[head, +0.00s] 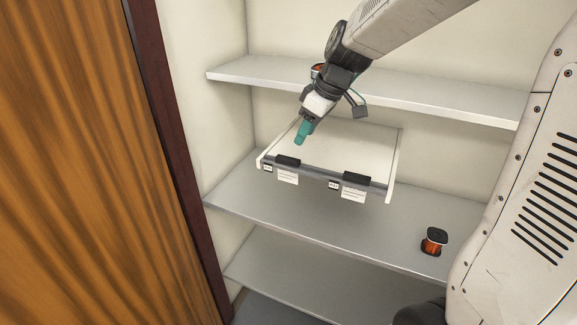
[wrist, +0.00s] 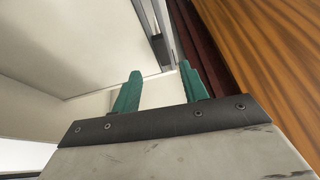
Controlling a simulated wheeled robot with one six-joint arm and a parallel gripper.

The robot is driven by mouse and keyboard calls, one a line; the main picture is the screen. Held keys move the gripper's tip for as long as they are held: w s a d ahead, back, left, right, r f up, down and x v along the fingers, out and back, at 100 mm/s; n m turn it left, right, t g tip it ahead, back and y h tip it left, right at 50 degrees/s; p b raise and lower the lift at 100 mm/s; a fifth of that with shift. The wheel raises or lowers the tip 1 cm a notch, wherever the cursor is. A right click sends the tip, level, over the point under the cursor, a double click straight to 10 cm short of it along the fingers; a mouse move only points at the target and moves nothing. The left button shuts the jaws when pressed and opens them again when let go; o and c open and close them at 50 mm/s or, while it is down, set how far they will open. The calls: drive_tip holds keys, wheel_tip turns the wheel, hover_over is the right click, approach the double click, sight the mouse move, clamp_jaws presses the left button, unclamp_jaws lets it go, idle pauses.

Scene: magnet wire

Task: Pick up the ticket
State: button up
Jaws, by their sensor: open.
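Two white tickets hang from dark clips on the front rail of a white tray in the head view. The left ticket (head: 288,178) hangs under the left clip (head: 288,161), and the right ticket (head: 354,195) hangs under the right clip (head: 356,179). My gripper (head: 301,135) points down over the left part of the tray (head: 350,143), behind and above the left clip. In the wrist view its teal fingers (wrist: 160,88) stand apart with nothing between them. I cannot make out a ticket in the wrist view.
A copper-coloured wire spool (head: 434,241) stands on the middle shelf (head: 300,218) at the right. Another spool (head: 317,70) is on the upper shelf (head: 430,92), partly behind my arm. A wooden door (head: 75,170) with a dark edge is at the left.

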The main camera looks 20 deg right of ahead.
sight(293, 159)
drive_tip(key=shift+n, duration=0.4)
drive_tip(key=x, duration=0.8)
drive_tip(key=shift+s, duration=0.15)
clamp_jaws()
